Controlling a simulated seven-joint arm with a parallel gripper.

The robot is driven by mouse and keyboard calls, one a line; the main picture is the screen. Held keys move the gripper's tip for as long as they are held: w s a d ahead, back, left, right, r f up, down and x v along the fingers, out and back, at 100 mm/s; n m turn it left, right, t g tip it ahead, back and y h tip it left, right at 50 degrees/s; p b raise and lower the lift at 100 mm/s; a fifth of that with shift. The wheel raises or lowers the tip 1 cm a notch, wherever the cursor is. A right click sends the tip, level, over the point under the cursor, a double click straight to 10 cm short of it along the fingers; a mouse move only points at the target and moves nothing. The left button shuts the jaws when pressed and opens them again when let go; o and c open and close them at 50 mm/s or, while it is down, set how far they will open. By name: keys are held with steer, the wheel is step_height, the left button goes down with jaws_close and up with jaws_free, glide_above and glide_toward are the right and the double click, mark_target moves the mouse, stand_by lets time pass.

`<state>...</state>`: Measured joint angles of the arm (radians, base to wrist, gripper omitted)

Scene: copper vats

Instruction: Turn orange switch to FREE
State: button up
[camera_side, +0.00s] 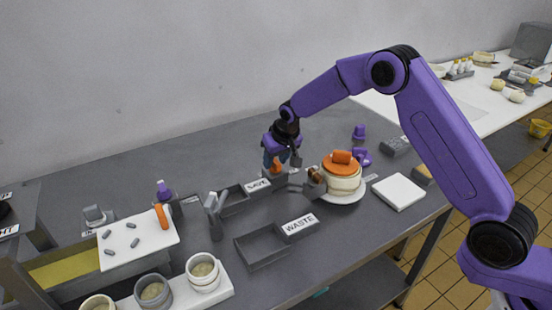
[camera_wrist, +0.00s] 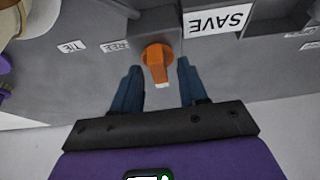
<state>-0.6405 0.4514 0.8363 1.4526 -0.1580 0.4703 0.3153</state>
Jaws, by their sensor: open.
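The orange switch (camera_wrist: 157,62) is a knob with a white-tipped lever on a grey block; in the wrist view the lever points down the picture. The white FREE label (camera_wrist: 115,46) lies left of the knob, upside down, with the TIE label (camera_wrist: 72,46) further left. My gripper (camera_wrist: 158,70) is open, its two blue fingers on either side of the switch with visible gaps; I cannot tell if either touches it. In the side view my gripper (camera_side: 276,160) is low over the orange switch (camera_side: 277,168), which is partly hidden.
A SAVE tray (camera_side: 232,203) and a WASTE tray (camera_side: 262,246) stand nearby. A pale pot with an orange lid (camera_side: 341,165) sits close to the right of my gripper. A white board (camera_side: 398,192) lies further right. The bench behind my gripper is mostly clear.

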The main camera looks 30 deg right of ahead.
jaws_close()
steer(key=shift+m, duration=0.3)
steer(key=m+h, duration=0.1)
steer(key=m, duration=0.3)
steer(key=shift+a+g+h, duration=0.1)
steer(key=shift+g+h, duration=0.2)
steer(key=shift+h, duration=0.1)
steer(key=m, duration=0.2)
steer(key=m+h, duration=0.1)
steer(key=m, duration=0.1)
steer(key=shift+w+a+m+g+h, duration=0.1)
steer(key=shift+m+g+h, duration=0.2)
steer(key=shift+m+g, duration=0.1)
steer(key=m, duration=0.2)
steer(key=m+g, duration=0.1)
steer(key=m, duration=0.1)
steer(key=shift+w+m+g+h, duration=0.1)
steer(key=shift+m+g+h, duration=0.2)
steer(key=shift+h, duration=0.1)
steer(key=shift+a+m+g, duration=0.1)
steer(key=shift+m+g, duration=0.7)
steer(key=shift+m, duration=1.1)
